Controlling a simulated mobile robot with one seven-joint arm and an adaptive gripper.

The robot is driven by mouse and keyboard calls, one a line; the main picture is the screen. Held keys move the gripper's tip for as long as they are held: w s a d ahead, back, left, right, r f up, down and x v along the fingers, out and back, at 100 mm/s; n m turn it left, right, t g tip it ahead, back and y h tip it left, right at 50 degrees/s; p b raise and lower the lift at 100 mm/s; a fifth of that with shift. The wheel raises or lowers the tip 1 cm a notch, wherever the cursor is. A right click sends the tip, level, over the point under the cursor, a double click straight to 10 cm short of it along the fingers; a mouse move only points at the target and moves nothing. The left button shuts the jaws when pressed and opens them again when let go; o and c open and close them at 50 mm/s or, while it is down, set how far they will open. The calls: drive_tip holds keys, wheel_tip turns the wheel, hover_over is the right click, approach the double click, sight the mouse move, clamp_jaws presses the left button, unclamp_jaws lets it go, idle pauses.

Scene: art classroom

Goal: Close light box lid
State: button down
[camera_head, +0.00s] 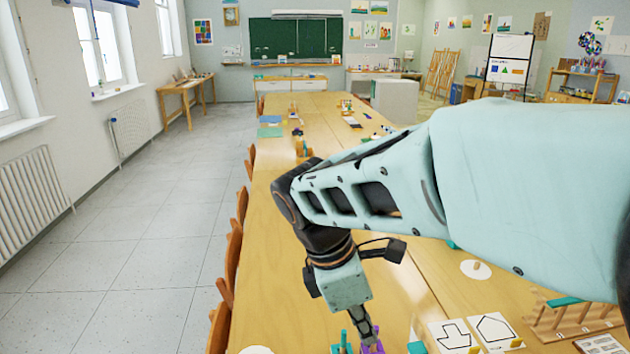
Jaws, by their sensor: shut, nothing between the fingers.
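My gripper (366,335) hangs down from my arm over the near part of the long wooden table (275,230). It is shut and empty, low at the bottom edge of the view. A small purple thing (372,348) shows right at its tips; I cannot tell whether they touch. A small teal-green thing (342,347) is just left of the tips. I cannot make out a light box or its lid for certain; my arm hides much of the table's right side, and the near end is cut off.
White cards with outlined shapes (497,331) lie right of my gripper, near a wooden rack (580,317). A white disc with a peg (475,270) lies behind them. Wooden chairs (233,262) line the table's left edge. The floor at left is clear.

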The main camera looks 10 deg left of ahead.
drive_tip(key=w+d+f, duration=0.1)
drive_tip(key=d+f, duration=0.4)
drive_tip(key=d, duration=0.1)
drive_tip(key=shift+w+f, duration=0.15)
drive_tip(key=shift+w, duration=0.1)
